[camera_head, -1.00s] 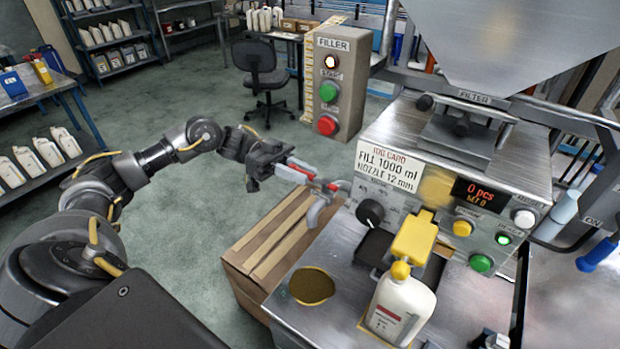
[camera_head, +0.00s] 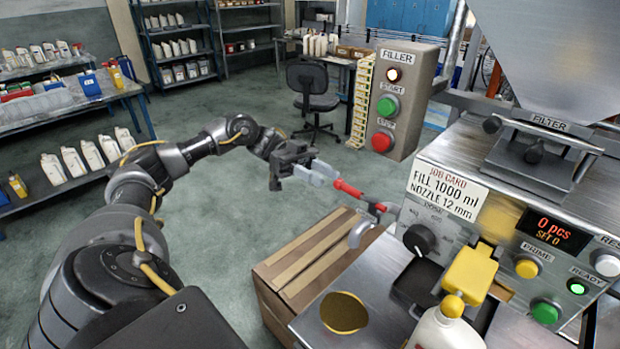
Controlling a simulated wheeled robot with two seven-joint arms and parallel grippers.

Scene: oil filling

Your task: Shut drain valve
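The drain valve has a red lever (camera_head: 347,188) and a curved grey spout (camera_head: 362,232) on the left side of the filling machine. The lever sticks out to the left, away from the machine, and slopes a little upward toward its tip. My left gripper (camera_head: 323,174) is at the lever's free end. Its pale fingers look spread, with the lever's tip at or just beyond their ends; I cannot tell whether they touch. Most of the red lever shows clear of the fingers. My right gripper is not in view.
The filler control box (camera_head: 401,100) stands behind. A round brass-coloured disc (camera_head: 344,313) is on the machine's deck. Open floor lies left of the crate.

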